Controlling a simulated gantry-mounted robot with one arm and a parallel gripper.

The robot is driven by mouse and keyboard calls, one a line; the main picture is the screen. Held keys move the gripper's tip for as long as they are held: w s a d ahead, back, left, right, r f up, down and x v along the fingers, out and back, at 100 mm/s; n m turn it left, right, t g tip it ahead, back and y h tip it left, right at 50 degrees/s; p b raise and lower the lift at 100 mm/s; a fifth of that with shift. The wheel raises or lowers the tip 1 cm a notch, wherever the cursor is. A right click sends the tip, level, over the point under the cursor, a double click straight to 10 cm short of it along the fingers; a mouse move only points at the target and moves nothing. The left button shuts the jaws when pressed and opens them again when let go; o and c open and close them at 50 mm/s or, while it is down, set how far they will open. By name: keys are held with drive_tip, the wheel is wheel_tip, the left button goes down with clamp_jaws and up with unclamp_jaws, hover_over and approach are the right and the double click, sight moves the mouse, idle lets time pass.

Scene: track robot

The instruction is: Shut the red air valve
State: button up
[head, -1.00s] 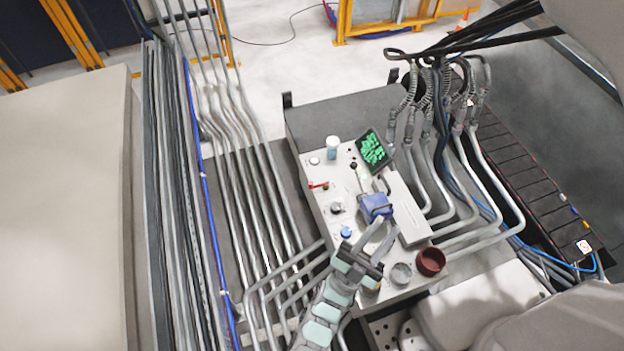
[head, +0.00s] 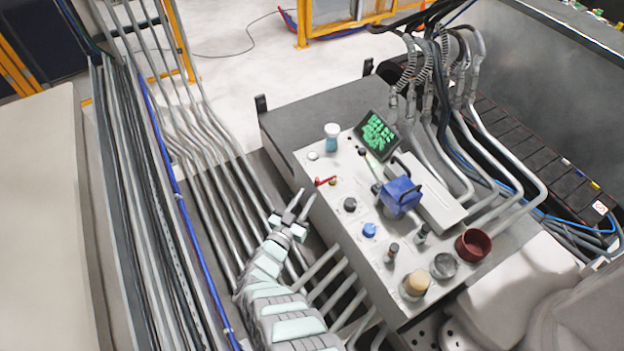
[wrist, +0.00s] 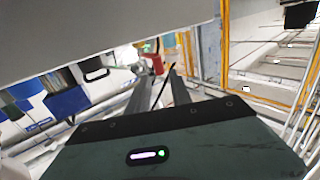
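The red air valve (head: 325,181) is a small red lever on a brassy fitting near the left edge of the light grey panel top (head: 335,215). Red also shows near the fingertips in the wrist view (wrist: 157,64), where its shape is hard to make out. My gripper (head: 307,196) is just left of and below the valve in the head view, beside the panel edge. Its two fingers are apart, with nothing seen between them; the wrist view also shows the gap (wrist: 160,80). I see no clear contact with the valve.
A green-lit screen (head: 376,134) stands behind. Metal pipes (head: 215,190) run along the left.

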sight(315, 184)
drive_tip(key=b+x, duration=0.2)
drive_tip(key=x, duration=0.2)
drive_tip(key=b+x, duration=0.3)
drive_tip(key=x, duration=0.2)
drive_tip(key=shift+w+d+f+b, duration=0.1)
drive_tip(key=shift+f+b, duration=0.15)
drive_tip(key=shift+b, duration=0.05)
drive_tip(key=shift+w+d+r, duration=0.2)
drive_tip(key=shift+w+d, duration=0.1)
drive_tip(key=shift+w, duration=0.25)
drive_tip(key=shift+c, duration=0.4)
clamp_jaws()
